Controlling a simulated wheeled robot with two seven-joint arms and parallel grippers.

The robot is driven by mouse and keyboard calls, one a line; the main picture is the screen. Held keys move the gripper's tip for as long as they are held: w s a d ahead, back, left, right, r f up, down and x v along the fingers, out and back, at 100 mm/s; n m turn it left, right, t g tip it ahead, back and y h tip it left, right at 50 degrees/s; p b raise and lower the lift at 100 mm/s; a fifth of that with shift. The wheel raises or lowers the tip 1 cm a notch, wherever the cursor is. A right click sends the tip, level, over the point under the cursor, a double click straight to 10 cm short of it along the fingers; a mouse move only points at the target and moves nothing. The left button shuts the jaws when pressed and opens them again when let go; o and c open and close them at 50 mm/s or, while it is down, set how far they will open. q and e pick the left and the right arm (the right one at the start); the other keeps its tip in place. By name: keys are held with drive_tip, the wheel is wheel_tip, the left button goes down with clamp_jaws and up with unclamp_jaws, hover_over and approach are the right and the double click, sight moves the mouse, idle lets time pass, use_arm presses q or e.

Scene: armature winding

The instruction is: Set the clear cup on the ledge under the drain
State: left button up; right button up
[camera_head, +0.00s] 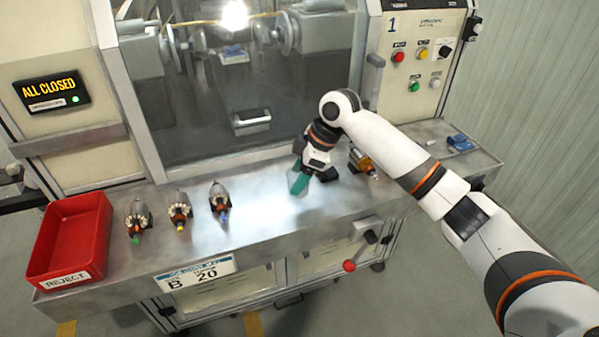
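A drain valve (365,240) with a red-knobbed lever (349,266) sticks out below the worktop's front edge. A ledge under it is not clear to see. My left gripper is not in view.
A red reject tray (62,238) stands at the left end of the steel worktop (270,218). Several armatures (179,209) stand in a row beside it, and another part (361,160) lies right of my gripper. A blue item (460,142) lies at the right end.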

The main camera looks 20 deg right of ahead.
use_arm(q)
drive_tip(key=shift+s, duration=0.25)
use_arm(e)
drive_tip(key=shift+o, duration=0.5)
drive_tip(key=shift+r, duration=0.1)
